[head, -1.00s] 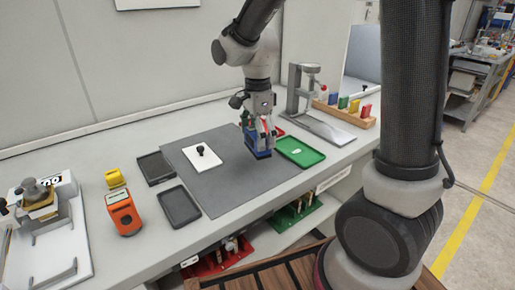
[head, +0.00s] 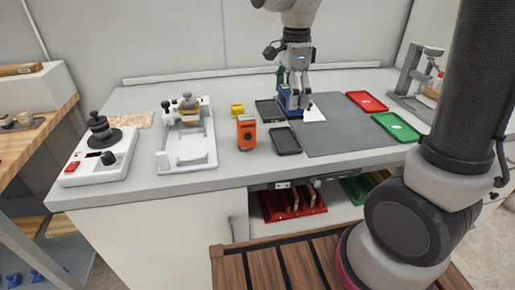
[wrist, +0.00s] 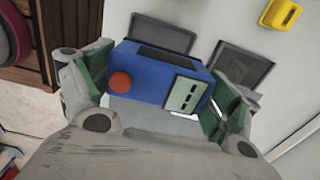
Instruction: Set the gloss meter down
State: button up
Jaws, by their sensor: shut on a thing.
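The gloss meter (wrist: 150,78) is a blue box with a red round button and a pale display panel. My gripper (wrist: 158,95) is shut on it, with green-padded fingers on its two sides. In the head view my gripper (head: 292,98) holds the blue gloss meter (head: 283,99) low, at the left back edge of the grey mat (head: 340,134), by the back dark tray (head: 266,112). Whether its underside touches anything is hidden. The front dark tray (head: 285,141) is empty.
A white card (head: 315,115) lies close to the right of my gripper. An orange device (head: 246,133) and a yellow block (head: 237,109) stand left of the trays. Red (head: 367,102) and green (head: 396,126) trays are on the right. The mat's middle is clear.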

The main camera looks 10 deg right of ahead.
jog(key=f, duration=0.9)
jog(key=shift+a+f, duration=0.4)
jog(key=shift+f, duration=0.1)
jog(key=o, duration=1)
jog(key=shift+c, duration=0.2)
jog(key=shift+o, duration=0.2)
